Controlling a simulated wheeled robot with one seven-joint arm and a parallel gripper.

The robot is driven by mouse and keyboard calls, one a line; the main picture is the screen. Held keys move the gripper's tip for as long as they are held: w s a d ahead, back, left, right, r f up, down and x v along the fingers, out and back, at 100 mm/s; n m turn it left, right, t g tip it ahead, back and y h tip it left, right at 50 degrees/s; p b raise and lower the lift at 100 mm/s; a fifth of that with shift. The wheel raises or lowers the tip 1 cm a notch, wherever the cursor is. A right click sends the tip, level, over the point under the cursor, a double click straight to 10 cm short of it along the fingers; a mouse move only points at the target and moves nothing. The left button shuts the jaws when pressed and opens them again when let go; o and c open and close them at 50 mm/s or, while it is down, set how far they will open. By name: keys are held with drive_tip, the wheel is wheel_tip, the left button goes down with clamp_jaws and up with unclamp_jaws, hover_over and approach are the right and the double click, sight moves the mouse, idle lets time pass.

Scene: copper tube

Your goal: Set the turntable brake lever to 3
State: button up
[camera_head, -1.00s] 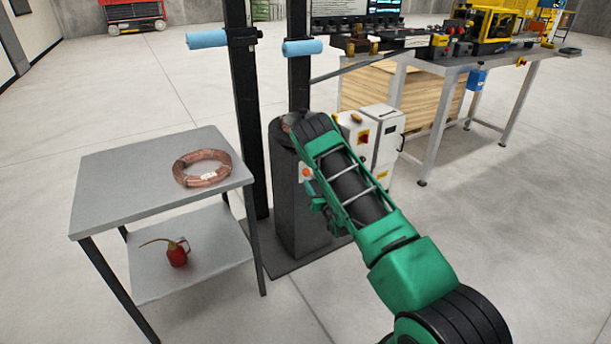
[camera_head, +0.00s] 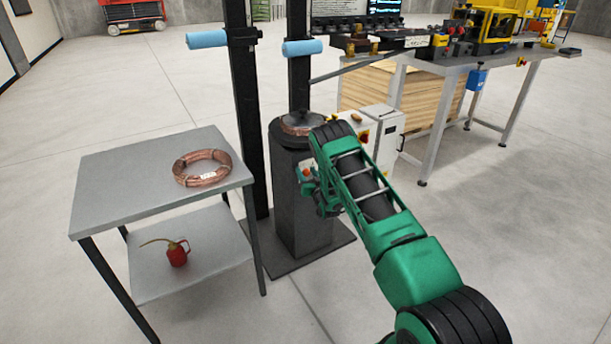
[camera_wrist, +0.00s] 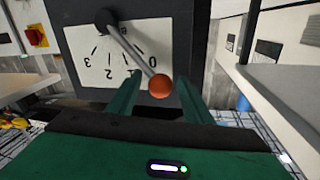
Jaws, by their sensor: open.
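The brake lever (camera_wrist: 132,52) is a grey rod with an orange ball knob (camera_wrist: 160,87), in front of a pale dial plate (camera_wrist: 84,42). In the wrist view the dial's digits appear upside down, and the lever crosses the plate between the 0 and the 1. The 3 lies to the left. My gripper (camera_wrist: 158,97) is open, with one green finger on each side of the knob; contact cannot be told. In the head view the orange knob (camera_head: 306,171) shows on the dark turntable pedestal (camera_head: 299,225), left of my forearm, which partly covers the pedestal.
A copper coil (camera_head: 203,168) lies on a grey side table (camera_head: 115,190), with a red oil can (camera_head: 177,253) on its lower shelf. Black posts (camera_head: 246,120) stand behind the pedestal. A white cabinet (camera_head: 384,132) and a workbench (camera_head: 440,66) stand to the right.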

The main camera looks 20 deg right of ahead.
clamp_jaws()
drive_tip(key=shift+w+a, duration=0.1)
drive_tip(key=shift+a, duration=0.15)
drive_tip(key=shift+d, duration=0.15)
